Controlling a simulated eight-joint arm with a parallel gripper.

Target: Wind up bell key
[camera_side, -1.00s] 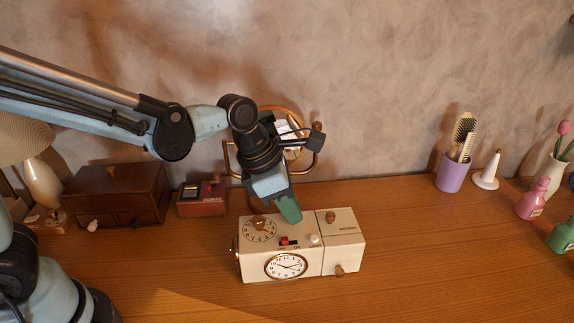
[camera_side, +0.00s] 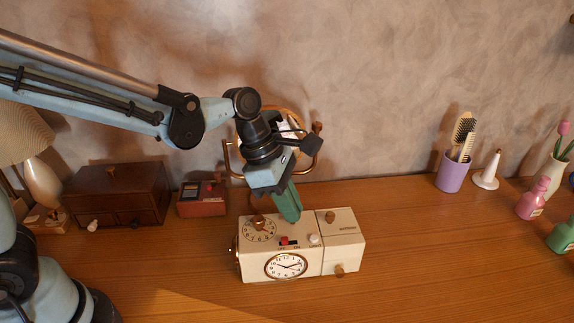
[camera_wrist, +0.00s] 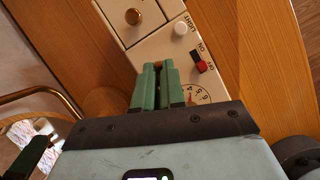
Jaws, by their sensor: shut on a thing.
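The cream clock box (camera_side: 330,258) stands on the wooden desk, with a round clock face (camera_side: 286,265) on its front and a dial (camera_side: 259,230) on top. My gripper (camera_side: 291,214) points down at the rear of the box's top. Its green fingers, also in the wrist view (camera_wrist: 157,72), are shut on a small brown piece (camera_wrist: 158,64), apparently the bell key. The key is mostly hidden between the fingers. A red switch (camera_wrist: 199,62) and a white light button (camera_wrist: 181,29) lie beside the gripper. The fingers cover part of the dial in the wrist view.
A round mirror on a copper stand (camera_side: 317,131) is close behind my gripper. A small red box (camera_side: 202,198) and a dark wooden chest (camera_side: 117,194) stand to the left. A purple cup with brushes (camera_side: 452,174) and bottles are far right. The desk between is clear.

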